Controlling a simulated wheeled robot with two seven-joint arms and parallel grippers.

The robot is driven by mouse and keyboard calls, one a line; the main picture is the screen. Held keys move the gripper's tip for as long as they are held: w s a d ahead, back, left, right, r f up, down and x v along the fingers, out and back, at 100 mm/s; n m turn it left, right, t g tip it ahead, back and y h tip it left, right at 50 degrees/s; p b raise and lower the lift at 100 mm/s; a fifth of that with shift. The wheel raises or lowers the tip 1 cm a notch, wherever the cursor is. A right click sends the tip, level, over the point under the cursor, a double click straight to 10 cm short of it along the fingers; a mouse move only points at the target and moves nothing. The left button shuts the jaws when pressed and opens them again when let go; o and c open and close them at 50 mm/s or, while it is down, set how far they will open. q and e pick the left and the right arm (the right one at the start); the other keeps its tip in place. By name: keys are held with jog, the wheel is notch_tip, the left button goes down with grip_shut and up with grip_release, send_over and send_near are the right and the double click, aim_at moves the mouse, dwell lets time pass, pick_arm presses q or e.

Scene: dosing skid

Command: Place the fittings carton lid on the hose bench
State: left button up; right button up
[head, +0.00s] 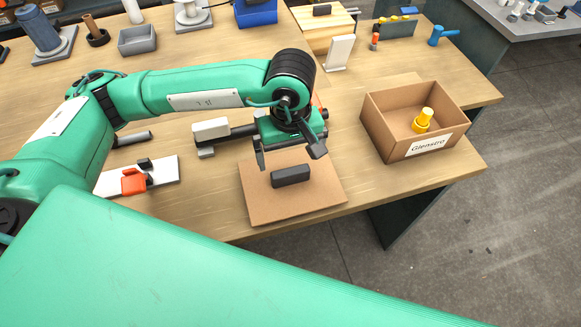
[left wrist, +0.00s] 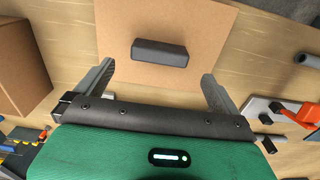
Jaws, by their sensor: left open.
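The carton lid (head: 255,200) is a flat brown square with a dark grey bar handle (head: 291,176) on its middle. It lies on the wooden bench (head: 380,190) near the front edge. In the left wrist view the lid (left wrist: 215,25) and its handle (left wrist: 160,52) lie ahead of the fingers. My left gripper (head: 288,158) is open and empty, just above and behind the handle, its fingers spread wider than the handle and apart from it. The open carton (head: 400,145), labelled "Glenstro", stands to the right with a yellow fitting (head: 423,120) inside. My right gripper is not in view.
A white plate with an orange clamp (head: 134,182) lies left of the lid. A white upright plate (head: 340,52), a grey bin (head: 138,40) and a blue bin (head: 256,12) stand farther back. Bare wood separates lid and carton.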

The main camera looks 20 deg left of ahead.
aim_at(291, 171)
pick_arm(q)
notch_tip(291, 171, up, 5)
jog(key=shift+f+b, duration=0.15)
jog(key=shift+b, duration=0.15)
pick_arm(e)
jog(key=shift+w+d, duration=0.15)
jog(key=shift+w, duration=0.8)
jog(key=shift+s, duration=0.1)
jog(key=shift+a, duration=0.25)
